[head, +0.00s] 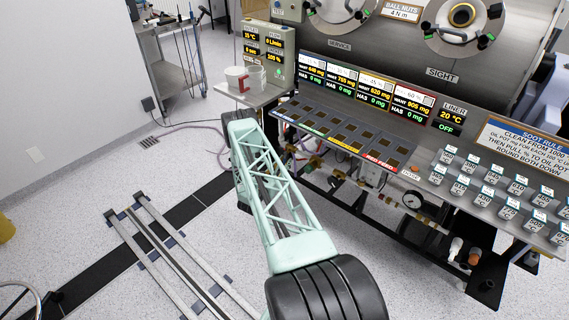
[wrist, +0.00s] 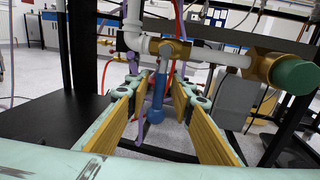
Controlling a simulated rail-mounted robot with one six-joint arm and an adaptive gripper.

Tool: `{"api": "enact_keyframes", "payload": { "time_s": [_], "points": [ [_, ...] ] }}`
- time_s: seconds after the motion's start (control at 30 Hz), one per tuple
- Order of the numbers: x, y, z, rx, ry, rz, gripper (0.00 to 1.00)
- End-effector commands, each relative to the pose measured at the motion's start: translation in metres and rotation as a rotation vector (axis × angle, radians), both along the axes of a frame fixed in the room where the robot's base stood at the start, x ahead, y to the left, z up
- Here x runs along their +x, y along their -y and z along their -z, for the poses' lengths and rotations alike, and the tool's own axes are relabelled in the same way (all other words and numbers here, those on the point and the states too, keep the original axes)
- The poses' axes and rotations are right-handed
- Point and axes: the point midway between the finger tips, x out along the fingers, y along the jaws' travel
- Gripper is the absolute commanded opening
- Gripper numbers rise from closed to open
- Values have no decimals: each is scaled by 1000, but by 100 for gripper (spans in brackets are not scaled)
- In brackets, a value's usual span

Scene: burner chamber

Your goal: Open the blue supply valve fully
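The blue supply valve's lever (wrist: 158,96) hangs down in the wrist view from a brass valve body (wrist: 172,48). The lever points across the line of the horizontal white pipe (wrist: 225,57). My gripper (wrist: 157,90) is open, its two yellow-padded fingers on either side of the lever. A gap shows between each pad and the lever, and I see no contact. In the head view my mint-green arm reaches toward the pipework under the console. My gripper and the blue lever cannot be made out there.
A large brass fitting with a green end (wrist: 290,72) sits right of the valve. A white vertical pipe (wrist: 133,22) and a dark frame post (wrist: 83,45) stand at left. Red and purple hoses hang behind. The console (head: 345,140) overhangs the pipework.

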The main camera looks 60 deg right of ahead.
Motion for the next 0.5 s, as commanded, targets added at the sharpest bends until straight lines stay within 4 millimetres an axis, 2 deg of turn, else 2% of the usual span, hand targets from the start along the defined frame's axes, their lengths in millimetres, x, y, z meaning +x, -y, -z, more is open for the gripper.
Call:
{"api": "enact_keyframes", "payload": {
  "time_s": [0.37, 0.5],
  "points": [
    [0, 3, 0, 0, 0, 0, 22],
    [0, 3, 0, 0, 0, 0, 10]
  ]
}}
